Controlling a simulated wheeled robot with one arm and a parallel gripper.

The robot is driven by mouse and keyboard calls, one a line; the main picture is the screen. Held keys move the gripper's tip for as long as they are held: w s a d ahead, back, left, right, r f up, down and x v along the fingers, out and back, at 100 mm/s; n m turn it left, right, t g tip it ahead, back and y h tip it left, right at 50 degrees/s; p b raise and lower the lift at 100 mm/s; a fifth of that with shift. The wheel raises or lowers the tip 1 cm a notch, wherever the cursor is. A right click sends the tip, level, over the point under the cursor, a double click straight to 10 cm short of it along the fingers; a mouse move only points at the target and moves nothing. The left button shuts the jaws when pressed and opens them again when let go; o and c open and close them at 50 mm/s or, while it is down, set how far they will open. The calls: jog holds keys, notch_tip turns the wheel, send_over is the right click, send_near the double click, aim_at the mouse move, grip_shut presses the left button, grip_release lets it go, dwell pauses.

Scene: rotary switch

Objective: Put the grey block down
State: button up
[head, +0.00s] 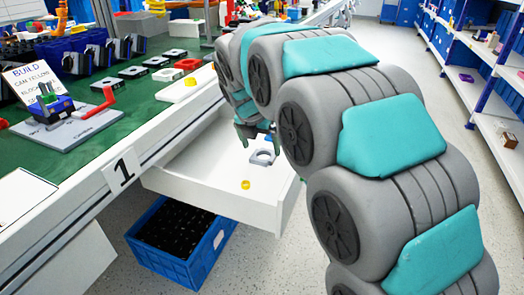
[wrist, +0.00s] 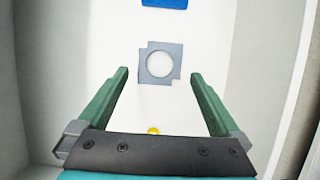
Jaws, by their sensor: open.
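The grey block (head: 263,157) is a flat grey piece with a round hole. It lies in the open white drawer (head: 215,195). The wrist view shows the block (wrist: 146,76) ahead of and between my gripper's two green fingers (wrist: 159,74). The fingers stand apart, with a gap between each finger and the block. In the head view my gripper (head: 246,132) is over the back of the drawer, partly hidden by my arm. Whether the block rests fully on the drawer floor is hard to tell, but it looks flat.
A yellow round piece (head: 245,184) lies nearer the drawer front, and a blue piece (wrist: 165,3) lies beyond the block. The green workbench (head: 110,135) with several parts is at left. A blue crate (head: 180,240) stands under the drawer. Shelves (head: 490,70) are at right.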

jog(key=v, duration=0.8)
jog(key=shift+r, duration=0.35)
jog(key=shift+c, duration=0.4)
dwell(0.4)
